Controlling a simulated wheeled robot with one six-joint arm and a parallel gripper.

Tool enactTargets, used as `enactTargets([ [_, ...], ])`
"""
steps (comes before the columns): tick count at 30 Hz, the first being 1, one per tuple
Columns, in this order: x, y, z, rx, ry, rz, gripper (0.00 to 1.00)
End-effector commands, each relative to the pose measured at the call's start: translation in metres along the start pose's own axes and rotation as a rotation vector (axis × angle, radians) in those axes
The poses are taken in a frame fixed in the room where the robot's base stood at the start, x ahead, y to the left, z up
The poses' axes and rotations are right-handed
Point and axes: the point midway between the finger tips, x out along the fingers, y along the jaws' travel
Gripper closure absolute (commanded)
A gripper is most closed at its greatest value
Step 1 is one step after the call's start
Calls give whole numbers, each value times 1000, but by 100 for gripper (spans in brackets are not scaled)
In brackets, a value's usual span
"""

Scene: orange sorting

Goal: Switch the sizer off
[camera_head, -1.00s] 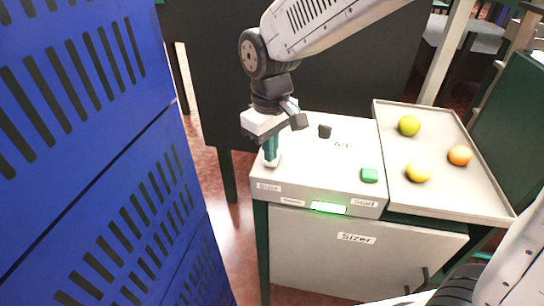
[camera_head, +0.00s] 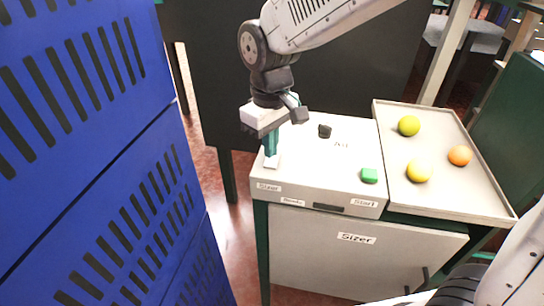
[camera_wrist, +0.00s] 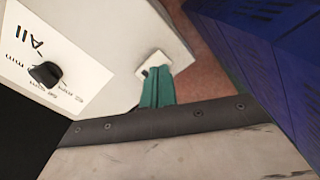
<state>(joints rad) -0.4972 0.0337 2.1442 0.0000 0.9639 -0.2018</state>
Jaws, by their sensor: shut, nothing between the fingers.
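The sizer (camera_head: 315,185) is a pale box with a control top and a "Sizer" label on its front. Its front light strip (camera_head: 328,208) is dark. My gripper (camera_head: 270,160) points down at the left end of the top, its teal fingers shut on nothing. The fingertips are at a small white switch plate (camera_head: 272,163), above the left front label; they hide part of it. In the wrist view the shut fingers (camera_wrist: 157,75) overlap the white plate (camera_wrist: 150,62). A green button (camera_head: 369,175) is at the right and a black knob (camera_head: 324,131) at the back.
A pale tray (camera_head: 470,193) on the right holds two yellow-green fruits (camera_head: 409,126) (camera_head: 419,171) and an orange (camera_head: 460,155). Blue slatted crates (camera_head: 100,150) stand close on the left. A dark panel (camera_head: 330,80) stands behind the sizer.

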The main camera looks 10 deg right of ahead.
Motion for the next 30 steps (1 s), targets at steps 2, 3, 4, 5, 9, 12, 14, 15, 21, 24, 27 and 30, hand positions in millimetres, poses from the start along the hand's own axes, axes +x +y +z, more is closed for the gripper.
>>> enactTargets([
  [2, -7, 0, 0, 0, 2, 0, 100],
  [3, -10, 0, 0, 0, 1, 0, 100],
  [4, -13, 0, 0, 0, 2, 0, 100],
  [5, -15, 0, 0, 0, 2, 0, 100],
  [9, -26, 0, 0, 0, 2, 0, 100],
  [12, -34, 0, 0, 0, 1, 0, 100],
  [14, -39, 0, 0, 0, 2, 0, 100],
  [15, -42, 0, 0, 0, 2, 0, 100],
  [21, -49, 0, 0, 0, 1, 0, 100],
  [24, -49, 0, 0, 0, 0, 0, 100],
  [27, -49, 0, 0, 0, 0, 0, 100],
  [30, -49, 0, 0, 0, 0, 0, 100],
])
